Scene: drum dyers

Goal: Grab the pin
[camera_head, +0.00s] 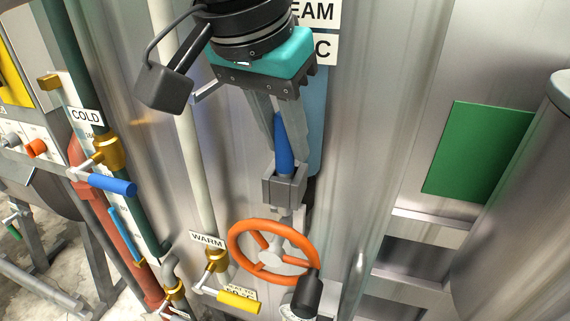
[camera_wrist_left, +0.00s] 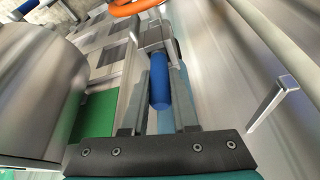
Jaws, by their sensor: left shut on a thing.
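The pin shows as a blue cylindrical grip (camera_head: 284,148) between the fingers of my left gripper (camera_head: 285,187) in the head view. My left gripper points down the front of the steel drum and is shut on the pin near the fingertips. In the left wrist view the blue grip (camera_wrist_left: 160,82) lies lengthwise between the two fingers (camera_wrist_left: 156,42). My right gripper is not in view.
An orange handwheel (camera_head: 273,226) with a black knob (camera_head: 307,293) sits just below the fingertips. Left are pipes with a blue COLD lever (camera_head: 112,184) and a yellow WARM lever (camera_head: 239,300). A green panel (camera_head: 479,150) is at right. A metal bracket (camera_wrist_left: 272,102) stands beside the gripper.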

